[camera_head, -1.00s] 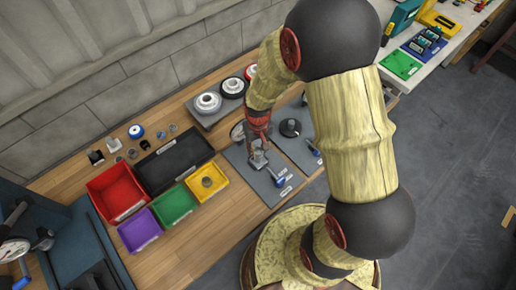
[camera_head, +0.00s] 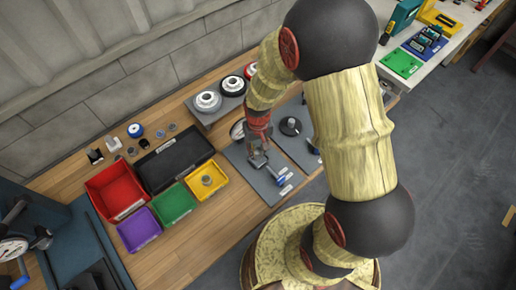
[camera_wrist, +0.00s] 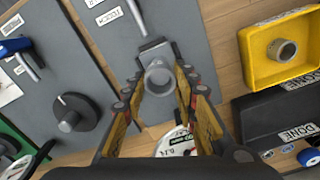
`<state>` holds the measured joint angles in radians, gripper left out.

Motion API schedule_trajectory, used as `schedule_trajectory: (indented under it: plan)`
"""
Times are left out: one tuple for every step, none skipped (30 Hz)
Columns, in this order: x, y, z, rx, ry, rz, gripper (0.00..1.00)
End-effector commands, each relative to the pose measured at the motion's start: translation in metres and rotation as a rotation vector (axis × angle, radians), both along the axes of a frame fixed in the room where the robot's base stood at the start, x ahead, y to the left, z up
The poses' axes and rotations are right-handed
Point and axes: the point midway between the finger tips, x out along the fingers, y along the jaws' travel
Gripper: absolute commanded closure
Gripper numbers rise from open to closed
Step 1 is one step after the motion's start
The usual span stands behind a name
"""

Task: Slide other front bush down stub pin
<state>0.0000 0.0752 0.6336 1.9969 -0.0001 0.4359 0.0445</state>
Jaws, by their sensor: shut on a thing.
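My gripper (camera_wrist: 160,76) has its two yellow fingers closed around a grey ring-shaped bush (camera_wrist: 158,80) in the wrist view. Below the bush is a grey metal fitting (camera_wrist: 153,50) on the grey mat (camera_wrist: 178,28). The stub pin itself is hidden by the bush and fingers, and I cannot tell whether the bush is around it. In the head view my gripper (camera_head: 258,146) points down over the same mat, just above the fitting (camera_head: 259,161). Another grey bush (camera_wrist: 284,50) lies in the yellow bin (camera_wrist: 254,78).
A black disc with a central pin (camera_wrist: 73,116) sits on the neighbouring mat. A round gauge (camera_wrist: 176,142) lies close below my fingers in the wrist view. Red (camera_head: 103,205), purple (camera_head: 128,237), green (camera_head: 166,213) and black (camera_head: 147,180) bins stand to the left.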

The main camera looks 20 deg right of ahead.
Motion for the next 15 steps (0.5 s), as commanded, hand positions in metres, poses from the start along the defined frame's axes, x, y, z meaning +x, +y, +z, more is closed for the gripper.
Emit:
schedule_trajectory:
  plan:
    - [0.000, 0.000, -0.001, 0.000, 0.000, 0.000, 0.99]
    - [0.000, 0.000, -0.002, 0.000, 0.000, 0.000, 0.99]
    - [0.000, 0.000, -0.003, 0.000, 0.000, 0.000, 0.99]
    - [0.000, 0.000, -0.004, 0.000, 0.000, 0.000, 0.99]
    - [0.000, 0.000, -0.004, 0.000, 0.000, 0.000, 0.99]
    - [0.000, 0.000, -0.006, 0.000, 0.000, 0.000, 0.99]
    - [0.000, 0.000, -0.007, 0.000, 0.000, 0.000, 0.99]
    - [0.000, 0.000, -0.008, 0.000, 0.000, 0.000, 0.99]
    - [0.000, 0.000, -0.009, 0.000, 0.000, 0.000, 0.99]
    - [0.000, 0.000, -0.010, 0.000, 0.000, 0.000, 0.99]
    - [0.000, 0.000, -0.011, 0.000, 0.000, 0.000, 0.99]
    - [0.000, 0.000, -0.012, 0.000, 0.000, 0.000, 0.99]
    - [0.000, 0.000, -0.013, 0.000, 0.000, 0.000, 0.99]
    - [0.000, 0.000, -0.014, 0.000, 0.001, 0.000, 0.99]
    - [0.000, 0.000, -0.015, 0.000, 0.001, 0.000, 0.99]
